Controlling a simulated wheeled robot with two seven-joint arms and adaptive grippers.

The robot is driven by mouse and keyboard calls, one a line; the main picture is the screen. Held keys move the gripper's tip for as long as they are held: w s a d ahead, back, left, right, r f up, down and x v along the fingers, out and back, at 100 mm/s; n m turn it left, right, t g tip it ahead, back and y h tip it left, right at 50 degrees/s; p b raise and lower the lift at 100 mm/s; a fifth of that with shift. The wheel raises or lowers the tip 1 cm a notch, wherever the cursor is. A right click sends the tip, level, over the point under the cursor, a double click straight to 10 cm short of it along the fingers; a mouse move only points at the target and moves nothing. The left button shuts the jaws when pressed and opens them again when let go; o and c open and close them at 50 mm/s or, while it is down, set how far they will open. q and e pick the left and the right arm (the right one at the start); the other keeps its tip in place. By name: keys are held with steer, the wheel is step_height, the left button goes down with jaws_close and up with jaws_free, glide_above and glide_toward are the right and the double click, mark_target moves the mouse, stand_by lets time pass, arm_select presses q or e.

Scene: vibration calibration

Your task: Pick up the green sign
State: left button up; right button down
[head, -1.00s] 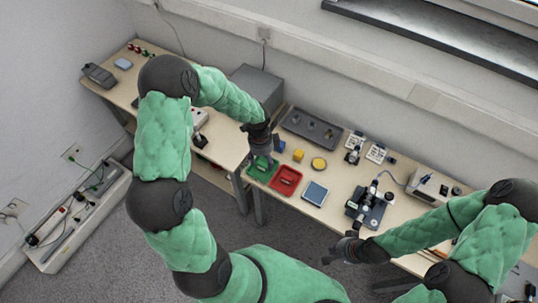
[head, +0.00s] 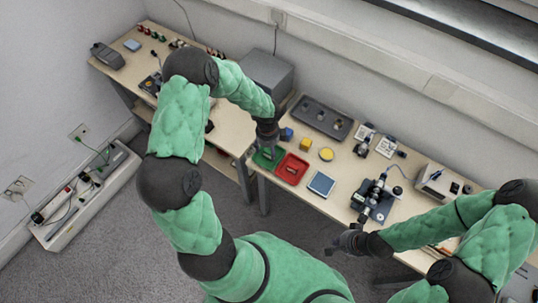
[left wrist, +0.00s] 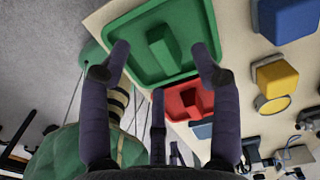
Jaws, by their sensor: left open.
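The green sign appears to be the raised green bar (left wrist: 163,48) in a shallow green tray (left wrist: 140,20). In the head view the green tray (head: 262,162) sits at the left front of the workbench, partly hidden by my left gripper (head: 267,146). In the left wrist view the spread fingers of my left gripper (left wrist: 162,62) are open and empty, with the green bar beyond and between them. My right gripper (head: 345,242) is in front of the bench's edge, away from the green tray. Its fingers are too small to judge.
A red tray (head: 291,168) sits right beside the green one. A blue-grey square (head: 321,184), a yellow block (head: 305,144), a blue block (head: 286,134) and a yellow disc (head: 326,154) are nearby. A microscope-like device (head: 374,197) stands farther right.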

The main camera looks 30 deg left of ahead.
mark_target(269, 154)
arm_select(q)
step_height(269, 154, down, 3)
steer(key=shift+r, duration=0.2)
steer(key=shift+c, duration=0.3)
steer(key=shift+d, duration=0.1)
steer(key=c, duration=1.1)
steer(key=shift+r, duration=0.15)
